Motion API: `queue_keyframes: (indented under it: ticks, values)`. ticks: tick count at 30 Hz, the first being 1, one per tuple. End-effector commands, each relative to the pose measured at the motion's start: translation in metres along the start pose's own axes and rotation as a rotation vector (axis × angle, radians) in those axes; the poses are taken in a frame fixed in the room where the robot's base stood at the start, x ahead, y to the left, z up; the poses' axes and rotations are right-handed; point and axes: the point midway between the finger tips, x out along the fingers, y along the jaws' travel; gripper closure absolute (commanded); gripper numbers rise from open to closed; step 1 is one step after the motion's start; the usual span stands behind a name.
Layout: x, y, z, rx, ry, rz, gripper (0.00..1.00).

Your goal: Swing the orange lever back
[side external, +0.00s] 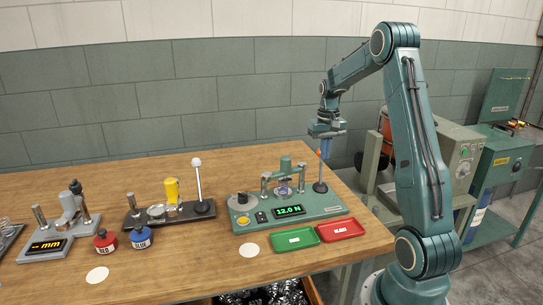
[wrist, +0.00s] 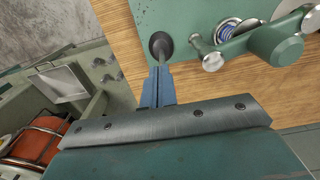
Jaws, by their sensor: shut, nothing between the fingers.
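The lever (side external: 320,172) stands roughly upright at the right end of the green tester (side external: 262,222), with a small orange tip and a dark round base. The base (wrist: 160,45) also shows in the wrist view, just beyond my fingertips. My gripper (side external: 326,152) points down with its blue fingers shut and empty, close beside the orange tip. In the wrist view my gripper (wrist: 160,72) has its fingers together and hides most of the lever. I cannot tell whether they touch it. The tester's display (side external: 289,211) reads 12.0 N.
A small coil spring (side external: 284,187) sits in the tester, left of the lever. A green tray (side external: 295,237) and a red tray (side external: 340,230) lie in front. Another stand with a white-balled lever (side external: 197,180) is further left.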

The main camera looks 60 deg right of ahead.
Motion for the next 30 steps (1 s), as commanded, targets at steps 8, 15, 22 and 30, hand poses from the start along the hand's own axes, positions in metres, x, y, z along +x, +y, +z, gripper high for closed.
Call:
queue_keyframes:
  ticks: [8,15,22,30]
  values:
    - [0.001,0.000,-0.004,0.000,-0.001,0.000,1.00]
    - [0.001,0.000,-0.004,0.000,-0.001,0.000,1.00]
    - [0.003,0.000,-0.011,0.000,-0.001,0.000,1.00]
    - [0.005,0.000,-0.023,0.000,0.000,0.000,1.00]
